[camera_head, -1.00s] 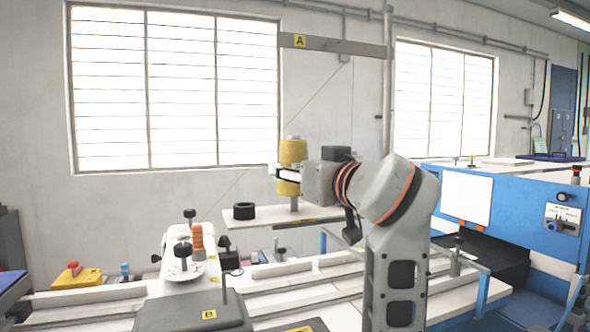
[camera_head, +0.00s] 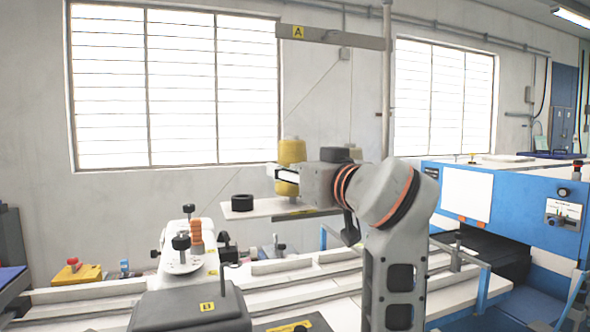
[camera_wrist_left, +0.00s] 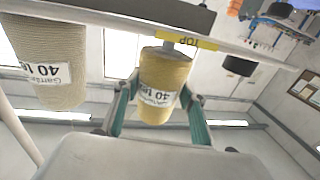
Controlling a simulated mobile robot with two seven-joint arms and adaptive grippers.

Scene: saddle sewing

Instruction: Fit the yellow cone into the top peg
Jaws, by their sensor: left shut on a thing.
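The yellow cone (camera_head: 291,152) is held upright in my left gripper (camera_head: 287,174), close above the white shelf (camera_head: 262,209). In the left wrist view, which is upside down, my left gripper (camera_wrist_left: 160,108) has a green-sided finger on each side of the yellow cone (camera_wrist_left: 164,78), which bears a printed label. The cone's shelf-side end is near the yellow TOP tag (camera_wrist_left: 190,40). A short grey piece, apparently the top peg (camera_wrist_left: 179,49), shows between the cone and shelf. How far the cone is over it I cannot tell. My right gripper is out of view.
A larger beige cone (camera_wrist_left: 48,70) stands beside the gripper in the left wrist view. A bar with an A tag (camera_head: 298,32) hangs above. A blue machine (camera_head: 530,205) is at the right.

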